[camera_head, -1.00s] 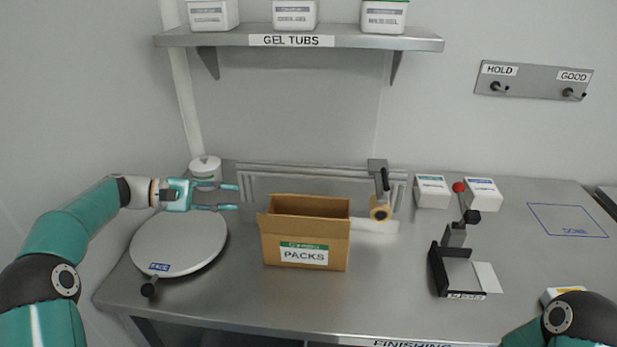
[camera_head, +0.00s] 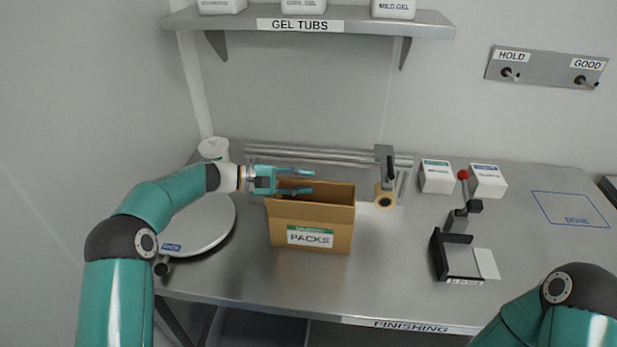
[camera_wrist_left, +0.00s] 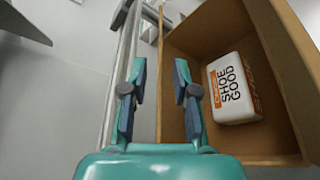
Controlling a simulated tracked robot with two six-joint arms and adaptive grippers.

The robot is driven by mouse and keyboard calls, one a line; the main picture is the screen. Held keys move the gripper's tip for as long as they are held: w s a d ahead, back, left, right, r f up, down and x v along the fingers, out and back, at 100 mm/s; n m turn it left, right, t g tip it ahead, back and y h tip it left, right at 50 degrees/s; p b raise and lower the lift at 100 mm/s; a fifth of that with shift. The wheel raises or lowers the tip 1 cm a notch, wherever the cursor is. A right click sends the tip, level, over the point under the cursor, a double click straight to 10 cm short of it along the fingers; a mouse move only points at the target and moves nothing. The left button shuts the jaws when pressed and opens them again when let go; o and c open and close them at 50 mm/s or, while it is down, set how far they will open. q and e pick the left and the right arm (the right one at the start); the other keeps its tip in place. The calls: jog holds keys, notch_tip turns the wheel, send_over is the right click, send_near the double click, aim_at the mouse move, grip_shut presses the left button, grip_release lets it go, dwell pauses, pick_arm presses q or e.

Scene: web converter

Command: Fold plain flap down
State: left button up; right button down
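An open brown cardboard box labelled PACKS (camera_head: 335,238) stands on the steel bench. In the left wrist view a white pack with orange and black print (camera_wrist_left: 234,88) lies inside the box (camera_wrist_left: 292,62). I cannot single out a plain flap on the box. My left gripper (camera_head: 308,181) is at the box's back left top edge, pointing right. My right gripper is out of view.
A round white turntable (camera_head: 200,222) is left of the box. A tape roll on a stand (camera_head: 385,198) is close behind the box at right. Two white cartons (camera_head: 437,178) and a black fixture (camera_head: 440,258) stand farther right. The shelf (camera_head: 430,25) hangs above.

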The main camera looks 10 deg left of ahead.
pick_arm(q)
jog(key=shift+w+d+f, duration=0.15)
jog(key=shift+w+d, duration=0.05)
jog(key=shift+d, duration=0.45)
grip_shut()
jog(key=f+b, duration=0.1)
jog(key=b, duration=0.3)
jog(key=shift+s+f+m, duration=0.1)
jog(key=shift+s+m, duration=0.1)
jog(key=shift+m, duration=0.2)
jog(key=shift+b, duration=0.55)
jog(key=shift+r, duration=0.2)
